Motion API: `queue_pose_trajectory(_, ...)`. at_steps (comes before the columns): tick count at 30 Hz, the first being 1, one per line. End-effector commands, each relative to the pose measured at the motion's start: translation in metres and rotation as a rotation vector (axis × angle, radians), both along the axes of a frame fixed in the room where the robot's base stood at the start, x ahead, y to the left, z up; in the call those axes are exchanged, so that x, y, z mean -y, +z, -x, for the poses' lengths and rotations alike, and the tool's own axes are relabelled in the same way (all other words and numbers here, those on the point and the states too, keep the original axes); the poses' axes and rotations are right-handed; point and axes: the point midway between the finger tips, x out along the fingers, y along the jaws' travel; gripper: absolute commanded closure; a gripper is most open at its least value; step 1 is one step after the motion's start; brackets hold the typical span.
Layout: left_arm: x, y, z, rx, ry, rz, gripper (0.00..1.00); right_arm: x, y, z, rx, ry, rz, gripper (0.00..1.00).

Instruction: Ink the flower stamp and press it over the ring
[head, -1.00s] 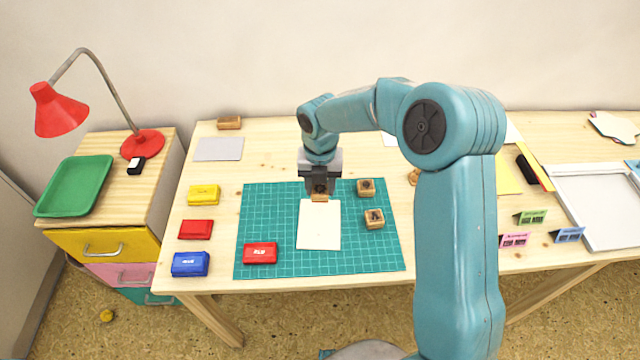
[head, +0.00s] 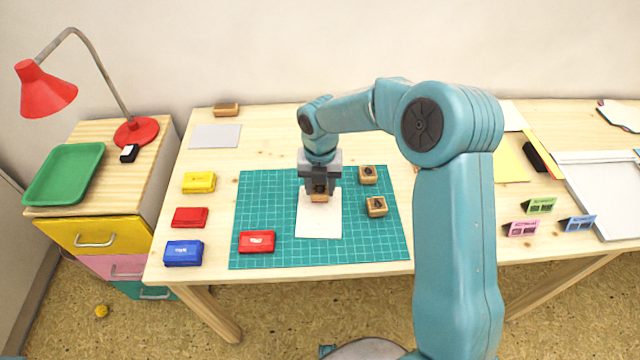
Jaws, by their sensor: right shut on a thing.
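My right gripper (head: 319,190) points down and is shut on a small wooden stamp (head: 319,198). The stamp is over the upper part of the white card (head: 319,224); I cannot tell whether it touches. Its underside is hidden, so its motif and ink do not show. No ring shows on the bare part of the card. Two other wooden stamps with dark marks on top, an upper one (head: 368,175) and a lower one (head: 376,207), stand right of the card. A red inkpad (head: 257,242) lies on the green mat (head: 285,254), left of the card. My left gripper is not in view.
Yellow (head: 199,182), red (head: 190,217) and blue (head: 184,253) inkpads line the table's left side. A grey sheet (head: 215,136) and a wooden block (head: 226,109) lie behind them. Small folded signs (head: 541,205) and a white tray (head: 600,190) are at right.

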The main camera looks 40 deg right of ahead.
Motion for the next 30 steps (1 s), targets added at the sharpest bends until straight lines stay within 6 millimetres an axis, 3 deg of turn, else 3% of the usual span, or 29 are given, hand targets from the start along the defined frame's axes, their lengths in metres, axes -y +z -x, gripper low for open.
queue_pose_trajectory(30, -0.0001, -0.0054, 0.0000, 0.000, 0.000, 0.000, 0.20, 0.0000, -0.0093, 0.0001, -0.001, 0.000, -0.001, 0.78)
